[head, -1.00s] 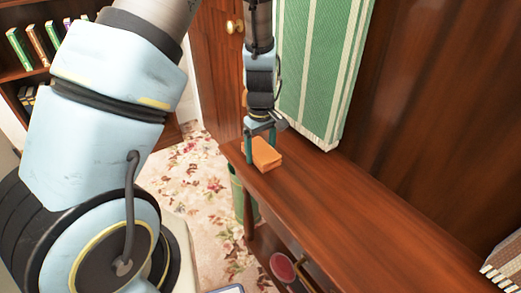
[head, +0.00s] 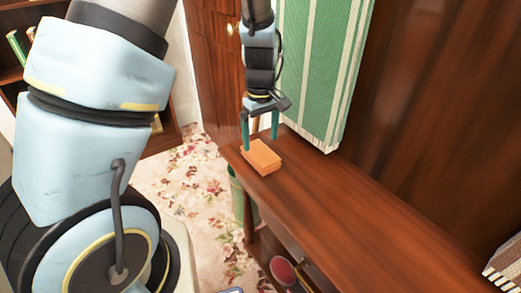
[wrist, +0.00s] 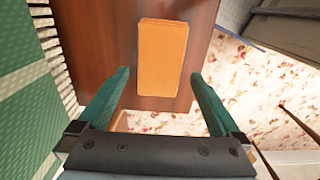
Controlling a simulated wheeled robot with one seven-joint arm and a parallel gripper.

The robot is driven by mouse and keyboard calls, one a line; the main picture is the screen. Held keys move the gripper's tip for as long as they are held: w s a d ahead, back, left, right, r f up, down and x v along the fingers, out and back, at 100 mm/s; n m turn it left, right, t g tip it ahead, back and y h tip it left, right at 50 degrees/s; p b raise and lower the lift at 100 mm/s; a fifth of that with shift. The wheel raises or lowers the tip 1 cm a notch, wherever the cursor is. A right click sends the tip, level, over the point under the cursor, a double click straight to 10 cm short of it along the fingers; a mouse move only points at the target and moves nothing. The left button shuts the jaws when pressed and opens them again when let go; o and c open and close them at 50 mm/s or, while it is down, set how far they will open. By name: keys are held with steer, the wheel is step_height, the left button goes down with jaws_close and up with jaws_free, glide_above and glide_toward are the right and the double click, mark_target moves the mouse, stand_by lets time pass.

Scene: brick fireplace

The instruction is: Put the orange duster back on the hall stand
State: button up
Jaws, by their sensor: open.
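The orange duster (head: 262,157) is a flat orange block lying on the wooden top of the hall stand (head: 330,205), near its far left end. My gripper (head: 260,136) is open and empty, with its green fingers just above and behind the duster, apart from it. In the wrist view the duster (wrist: 163,58) lies flat on the brown wood, ahead of my gripper (wrist: 160,76) and between the lines of its two fingers. Nothing hides the duster in the wrist view.
A green panel with cream stripes (head: 318,70) stands at the back of the stand. A green bin (head: 238,195) is beside the stand's left end, and a red round thing (head: 283,270) is below the top. A striped object (head: 505,265) is at the right. Flowered carpet (head: 185,185) lies left.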

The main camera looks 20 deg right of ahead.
mark_target(260, 152)
step_height(260, 152, up, 6)
steer(key=s+a+r+m, duration=0.1)
steer(key=s+a+m, duration=0.1)
steer(key=a, duration=1)
steer(key=s+a+r+m+t, duration=0.1)
steer(key=a+r+m, duration=0.1)
steer(key=a, duration=1.1)
steer(key=shift+s+a+r+t, duration=0.15)
steer(key=shift+s+a+t, duration=0.15)
steer(key=shift+s, duration=0.1)
